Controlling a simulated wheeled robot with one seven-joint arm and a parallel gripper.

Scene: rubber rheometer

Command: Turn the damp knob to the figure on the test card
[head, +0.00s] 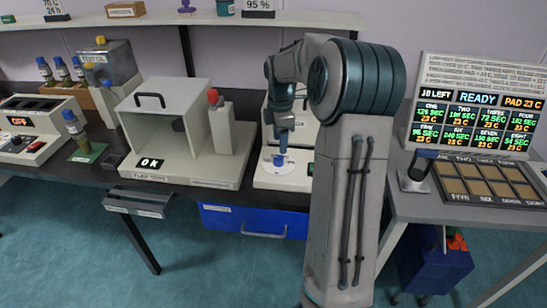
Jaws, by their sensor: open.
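My gripper (283,130) points down over the white bench device (283,180) at the middle of the bench, in the head view. A small blue piece shows right below the gripper, above the device's round plate; I cannot tell whether it is part of the gripper or a separate thing. The jaws are open, though their tips are too small to make out. I cannot pick out a damp knob; part of the white device is hidden behind my arm. Cards reading "70 C 24 h" (53,8) and "95 %" (258,5) stand on the shelf; neither is clearly marked as the test card.
A white cabinet with an "OK" display (152,162) stands left of the device. A lit board reading "READY" (478,99) stands at right behind a multi-cell tray (490,200). Blue-capped bottles (72,124) are at left. A blue drawer (255,221) hangs below the bench.

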